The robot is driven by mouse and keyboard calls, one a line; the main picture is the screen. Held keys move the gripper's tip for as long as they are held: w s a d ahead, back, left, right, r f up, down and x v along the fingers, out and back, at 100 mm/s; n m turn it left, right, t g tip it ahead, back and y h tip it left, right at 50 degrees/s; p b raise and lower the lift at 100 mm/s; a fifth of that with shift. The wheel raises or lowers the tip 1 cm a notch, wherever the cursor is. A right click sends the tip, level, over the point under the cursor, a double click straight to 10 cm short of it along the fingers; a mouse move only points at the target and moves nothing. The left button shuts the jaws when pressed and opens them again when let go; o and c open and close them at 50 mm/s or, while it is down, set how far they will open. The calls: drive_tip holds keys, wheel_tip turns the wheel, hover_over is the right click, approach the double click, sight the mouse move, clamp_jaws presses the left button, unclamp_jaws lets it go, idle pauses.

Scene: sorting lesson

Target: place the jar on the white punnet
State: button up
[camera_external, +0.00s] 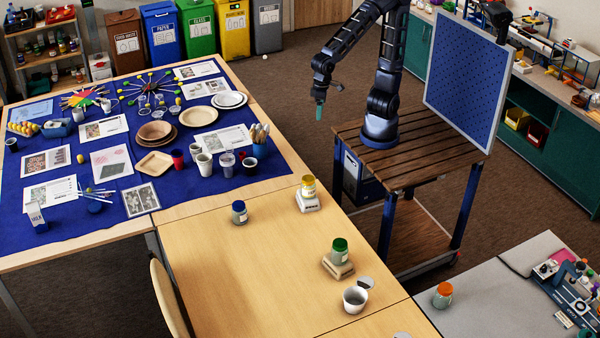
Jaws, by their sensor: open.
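Several jars with coloured lids stand in view, and I cannot tell which one the task means. A blue-lidded jar (239,213) stands on the bare wooden table. A yellow-lidded jar (308,185) rests on a small white base, apparently the white punnet (308,204). A green-lidded jar (340,250) rests on a beige base (338,269). An orange-lidded jar (443,296) stands on the grey table at the right. My gripper (319,113) hangs fingers down, open, beyond the table's far edge and well apart from all jars. The fingertips are small in view.
A white cup (355,299) stands near the green-lidded jar, with a grey disc (365,283) beside it. A blue cloth (120,215) with plates, cups and papers covers the left table. A blue pegboard (470,80) stands beside my arm. The wooden table's left middle is clear.

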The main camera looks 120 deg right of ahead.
drive_tip(key=s+d+r+n+t, duration=0.2)
drive_tip(key=s+d+r+n, duration=0.1)
drive_tip(key=s, duration=0.3)
drive_tip(key=s+d+r+n+t, duration=0.1)
drive_tip(key=s+d+r+n, duration=0.2)
drive_tip(key=s+r, duration=0.2)
drive_tip(key=shift+s+r+t+h, duration=0.3)
drive_tip(key=shift+s+t, duration=0.1)
drive_tip(key=shift+s, duration=0.8)
